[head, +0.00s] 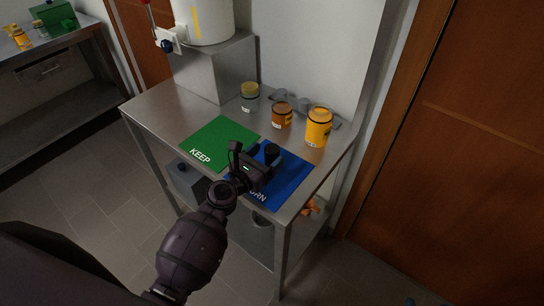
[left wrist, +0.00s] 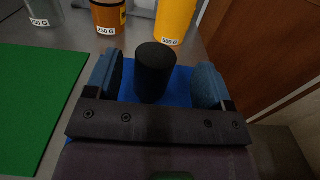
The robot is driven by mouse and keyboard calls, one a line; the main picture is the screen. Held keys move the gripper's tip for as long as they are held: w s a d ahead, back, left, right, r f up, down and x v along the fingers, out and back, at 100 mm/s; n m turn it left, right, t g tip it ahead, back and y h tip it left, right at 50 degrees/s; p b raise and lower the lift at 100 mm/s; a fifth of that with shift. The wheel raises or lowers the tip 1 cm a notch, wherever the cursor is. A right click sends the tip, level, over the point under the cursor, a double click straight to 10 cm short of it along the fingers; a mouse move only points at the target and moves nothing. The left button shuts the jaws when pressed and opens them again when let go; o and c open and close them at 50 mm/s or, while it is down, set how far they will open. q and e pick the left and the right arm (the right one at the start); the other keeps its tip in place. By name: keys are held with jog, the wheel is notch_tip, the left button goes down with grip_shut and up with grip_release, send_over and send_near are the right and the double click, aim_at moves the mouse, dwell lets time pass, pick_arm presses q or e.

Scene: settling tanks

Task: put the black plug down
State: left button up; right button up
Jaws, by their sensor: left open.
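The black plug (head: 272,151) is a short dark cylinder. It stands upright, apparently on the blue mat (head: 294,178), whose lettering is partly hidden by my arm. My left gripper (head: 255,161) is over the blue mat. In the left wrist view, the plug (left wrist: 154,72) is between the two fingers of my left gripper (left wrist: 157,82), which are open with a gap on either side of it. The plug's base is partly hidden by the gripper body. My right gripper is not in view.
A green KEEP mat (head: 220,140) lies left of the blue one. Behind the mats stand a grey-clear jar (head: 250,99), a brown jar (head: 282,115) and a yellow jar (head: 319,127). The steel table's (head: 160,112) left end is clear. A wooden door (head: 470,150) is at right.

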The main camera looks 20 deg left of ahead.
aim_at(275, 146)
pick_arm(q)
jog(key=shift+x, duration=2.4)
jog(key=shift+a+r, duration=0.15)
jog(key=c, duration=1)
